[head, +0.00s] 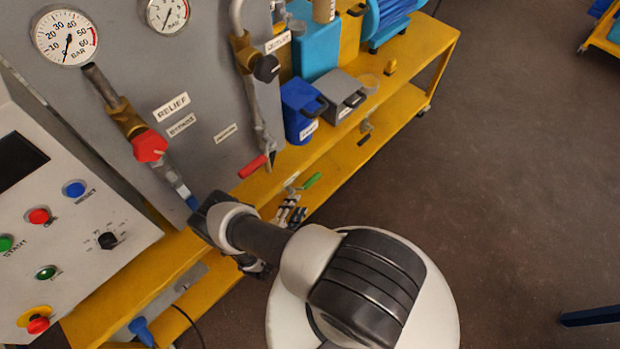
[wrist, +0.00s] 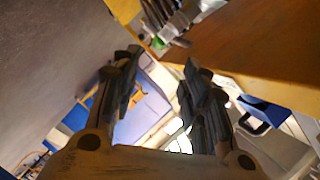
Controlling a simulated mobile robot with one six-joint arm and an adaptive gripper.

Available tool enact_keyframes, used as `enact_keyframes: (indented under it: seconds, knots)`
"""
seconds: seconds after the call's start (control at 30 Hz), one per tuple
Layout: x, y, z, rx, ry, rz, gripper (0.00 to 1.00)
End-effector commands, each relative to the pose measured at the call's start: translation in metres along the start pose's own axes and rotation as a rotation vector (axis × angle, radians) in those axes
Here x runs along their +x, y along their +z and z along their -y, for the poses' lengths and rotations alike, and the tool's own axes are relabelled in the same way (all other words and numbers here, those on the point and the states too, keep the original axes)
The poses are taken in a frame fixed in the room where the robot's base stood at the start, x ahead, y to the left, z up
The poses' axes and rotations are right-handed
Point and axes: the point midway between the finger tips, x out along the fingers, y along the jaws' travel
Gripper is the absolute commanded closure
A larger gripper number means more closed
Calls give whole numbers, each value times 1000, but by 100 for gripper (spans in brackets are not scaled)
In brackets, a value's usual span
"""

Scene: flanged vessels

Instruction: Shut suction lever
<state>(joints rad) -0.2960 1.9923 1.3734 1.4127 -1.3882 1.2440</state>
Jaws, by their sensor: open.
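No label that I can read says suction, so I cannot tell for sure which lever is the suction lever. In the head view a red lever (head: 252,167) hangs at the end of the outlet pipe, and a green lever (head: 311,181) sits low by the yellow bench edge. A blue handle tip (head: 191,202) shows just beside my arm. My gripper (wrist: 160,70) is open in the wrist view, with nothing between its fingers.
The grey panel carries a pressure gauge (head: 65,37) and a red knob (head: 150,146). A control console (head: 75,215) stands at the left. The yellow bench (head: 405,105) holds a blue box (head: 299,112) and a grey box (head: 339,98).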

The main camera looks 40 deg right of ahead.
Motion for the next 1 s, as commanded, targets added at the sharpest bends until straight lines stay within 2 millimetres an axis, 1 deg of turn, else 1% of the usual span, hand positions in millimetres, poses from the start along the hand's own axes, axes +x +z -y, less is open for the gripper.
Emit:
enact_keyframes:
  seconds: [0.03, 0.4, 0.6, 0.7, 0.8, 1.0]
  knots:
    - [12, 0, -2, 3, 5, -7, 59]
    - [92, 0, -3, 4, 3, -5, 59]
    - [126, 1, -2, 4, 2, -2, 59]
    - [136, 1, -1, 3, 2, -1, 59]
    - [142, 1, -1, 2, 2, 1, 59]
    - [144, 1, 0, 0, 1, 2, 59]
